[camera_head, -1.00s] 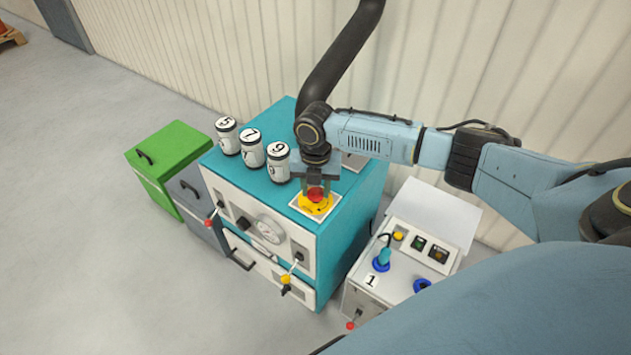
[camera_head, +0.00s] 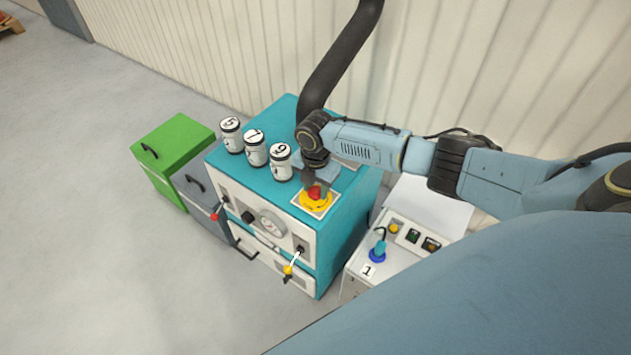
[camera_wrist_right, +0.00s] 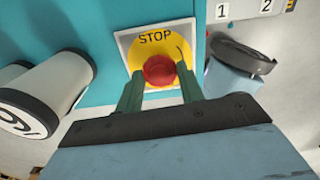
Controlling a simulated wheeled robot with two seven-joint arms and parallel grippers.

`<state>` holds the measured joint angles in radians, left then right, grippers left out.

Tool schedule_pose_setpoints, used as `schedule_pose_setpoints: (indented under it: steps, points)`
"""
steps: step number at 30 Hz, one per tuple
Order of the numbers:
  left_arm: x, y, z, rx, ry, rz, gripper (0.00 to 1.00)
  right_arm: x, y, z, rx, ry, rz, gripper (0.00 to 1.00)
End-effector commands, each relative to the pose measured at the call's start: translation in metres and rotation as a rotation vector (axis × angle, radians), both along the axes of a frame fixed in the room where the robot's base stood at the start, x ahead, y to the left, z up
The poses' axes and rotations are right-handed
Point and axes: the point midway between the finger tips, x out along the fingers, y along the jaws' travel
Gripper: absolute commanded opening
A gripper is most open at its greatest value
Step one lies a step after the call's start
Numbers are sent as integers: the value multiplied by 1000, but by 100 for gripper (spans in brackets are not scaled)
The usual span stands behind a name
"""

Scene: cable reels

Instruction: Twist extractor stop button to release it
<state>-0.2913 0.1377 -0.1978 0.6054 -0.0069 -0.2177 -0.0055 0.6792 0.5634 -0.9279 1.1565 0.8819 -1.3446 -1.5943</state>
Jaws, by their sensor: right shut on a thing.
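The red stop button (camera_head: 314,192) sits on a yellow disc on a white square plate, on top of the teal extractor cabinet (camera_head: 340,228). In the right wrist view the red button (camera_wrist_right: 159,69) shows with the word STOP above it on the yellow disc (camera_wrist_right: 157,40). My right gripper (camera_head: 314,186) points down over the button. In the right wrist view the right gripper's green fingers (camera_wrist_right: 160,88) stand on both sides of the button, shut on it. My left gripper is not in view.
Three numbered white canisters (camera_head: 255,148) stand on the cabinet left of my right gripper. A black hose (camera_head: 335,60) rises behind it. A white control box (camera_head: 400,250) stands to the right, green (camera_head: 175,145) and grey cabinets to the left.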

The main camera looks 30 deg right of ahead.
Motion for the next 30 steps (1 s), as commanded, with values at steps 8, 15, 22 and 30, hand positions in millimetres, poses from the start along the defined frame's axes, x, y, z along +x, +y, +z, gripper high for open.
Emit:
schedule_pose_setpoints:
  steps: [8, 15, 22, 30]
  points:
    - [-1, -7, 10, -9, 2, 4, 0, 1, -1, 1, -2, -1, -88, 15]
    - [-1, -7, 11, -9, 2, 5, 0, 1, -1, 0, -3, -1, -104, 15]
    - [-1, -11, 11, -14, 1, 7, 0, 1, -2, 0, -3, -1, -104, 15]
    - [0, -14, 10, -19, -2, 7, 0, 0, -1, 0, -2, -1, -103, 60]
